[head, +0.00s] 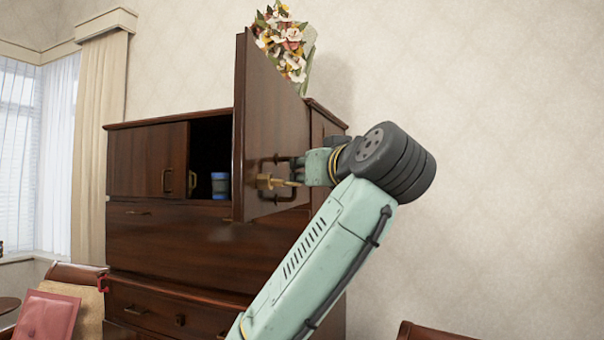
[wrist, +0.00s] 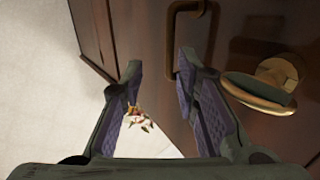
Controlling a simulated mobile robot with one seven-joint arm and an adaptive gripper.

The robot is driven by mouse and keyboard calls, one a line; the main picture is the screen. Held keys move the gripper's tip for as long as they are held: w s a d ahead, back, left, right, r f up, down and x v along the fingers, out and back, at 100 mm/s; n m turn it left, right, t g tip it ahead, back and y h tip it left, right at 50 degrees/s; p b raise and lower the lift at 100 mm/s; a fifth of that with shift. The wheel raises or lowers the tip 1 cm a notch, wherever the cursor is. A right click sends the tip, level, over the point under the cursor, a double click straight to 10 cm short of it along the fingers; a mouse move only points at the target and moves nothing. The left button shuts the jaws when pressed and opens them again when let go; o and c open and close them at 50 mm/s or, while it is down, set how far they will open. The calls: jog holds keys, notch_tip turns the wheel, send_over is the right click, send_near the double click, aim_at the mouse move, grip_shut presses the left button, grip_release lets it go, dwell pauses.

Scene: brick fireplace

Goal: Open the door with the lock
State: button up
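The dark wooden cabinet door (head: 262,110) stands swung out, with the compartment to its left open. Its outer face, with a brass lock (head: 268,182) and a bronze handle (head: 285,198), faces my gripper (head: 300,172). In the wrist view, my gripper (wrist: 160,66) is open, with nothing seen between its fingers. The door face (wrist: 145,25) lies beyond the fingers. The handle (wrist: 212,30) is near the right fingertip; contact cannot be told.
A blue container (head: 219,185) stands in the open compartment. A closed left door (head: 140,160) is beside it. Flowers (head: 285,42) stand on top of the cabinet (head: 170,255). A red-cushioned chair (head: 48,315) is at lower left. Bare wall (head: 500,130) is to the right.

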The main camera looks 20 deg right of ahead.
jog(key=s, duration=0.3)
jog(key=shift+s+a+f, duration=0.1)
dwell(0.5)
